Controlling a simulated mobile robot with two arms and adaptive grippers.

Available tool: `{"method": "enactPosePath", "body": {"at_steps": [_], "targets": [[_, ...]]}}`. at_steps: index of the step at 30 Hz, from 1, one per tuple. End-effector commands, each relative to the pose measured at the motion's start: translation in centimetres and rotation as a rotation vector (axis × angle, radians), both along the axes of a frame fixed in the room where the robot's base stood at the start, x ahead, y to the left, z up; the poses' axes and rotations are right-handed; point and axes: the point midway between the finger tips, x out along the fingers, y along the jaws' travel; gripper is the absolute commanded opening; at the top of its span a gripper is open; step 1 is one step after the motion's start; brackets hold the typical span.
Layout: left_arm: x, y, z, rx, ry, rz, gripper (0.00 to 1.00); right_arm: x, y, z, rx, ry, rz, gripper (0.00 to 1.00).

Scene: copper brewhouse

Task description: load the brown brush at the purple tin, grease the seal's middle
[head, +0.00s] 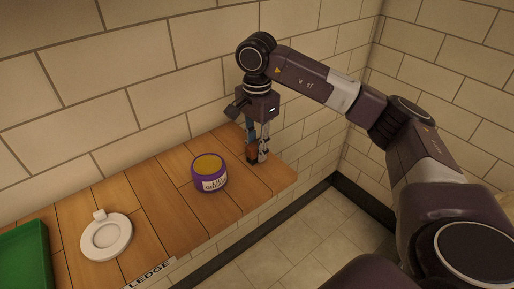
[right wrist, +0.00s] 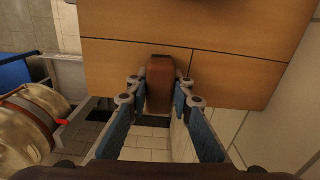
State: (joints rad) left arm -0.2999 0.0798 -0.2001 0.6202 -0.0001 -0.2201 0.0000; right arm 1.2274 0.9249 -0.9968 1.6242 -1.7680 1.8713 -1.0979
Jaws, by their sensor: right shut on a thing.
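The purple tin (head: 210,181) stands upright and open on the wooden ledge, with a yellow-brown fill and a white label. A white ring with a small tab, the seal (head: 122,236), lies flat to its left. My right gripper (head: 258,155) is to the right of the tin, pointing down near the ledge's right end. It is shut on the brown brush (right wrist: 160,84), which shows between the fingertips in the right wrist view. The brush's bristles cannot be made out, and I cannot tell whether it touches the ledge. My left gripper is not in view.
The wooden ledge (head: 165,222) runs along a tiled wall, with a "LEDGE" label on its front edge. A green tray (head: 38,240) is at the far left. Open tiled floor (head: 310,235) lies in front. A copper-coloured vessel (right wrist: 32,122) shows in the right wrist view.

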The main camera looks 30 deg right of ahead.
Motion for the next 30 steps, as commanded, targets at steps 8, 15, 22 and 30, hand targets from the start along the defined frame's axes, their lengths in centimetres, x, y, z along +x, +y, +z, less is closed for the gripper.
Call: {"method": "enactPosePath", "body": {"at_steps": [8, 15, 22, 30], "targets": [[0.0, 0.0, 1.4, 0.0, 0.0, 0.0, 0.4, 0.1, 0.0, 1.9, 0.0, -0.002, 0.0, 0.0], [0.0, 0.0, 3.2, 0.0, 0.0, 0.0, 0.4, 0.0, 0.0, 4.3, 0.0, -0.001, 0.0, 0.0], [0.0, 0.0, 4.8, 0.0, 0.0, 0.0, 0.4, 0.0, 0.0, 6.7, 0.001, -0.002, 0.0, 0.0], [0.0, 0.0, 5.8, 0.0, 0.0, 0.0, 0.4, 0.0, 0.0, 8.1, 0.001, 0.0, 0.0, 0.0]]}}
